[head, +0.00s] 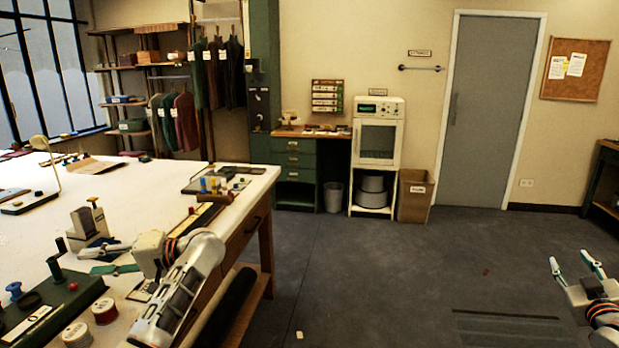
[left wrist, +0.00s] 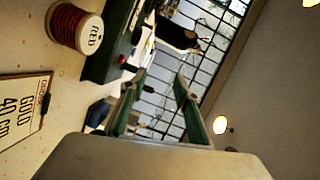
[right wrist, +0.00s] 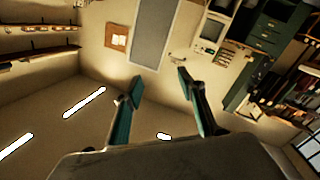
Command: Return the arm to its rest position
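My left gripper (head: 86,259) is over the near right part of the white table (head: 150,192), its fingers pointing left. In the left wrist view its two green fingers (left wrist: 153,82) are apart with nothing between them. My right gripper (head: 572,261) is at the right edge of the head view, over the dark floor and away from the table. Its fingers are spread, and in the right wrist view the space between them (right wrist: 160,77) is empty. Most of my right arm is out of the head view.
Near my left gripper are a green-based device (head: 62,308), a red spool (head: 103,311), another spool (head: 76,335) and a grey block-like tool (head: 88,224). The left wrist view shows a "GOLD 40 cm" card (left wrist: 22,110). The floor (head: 400,275) between the table and my right gripper is open.

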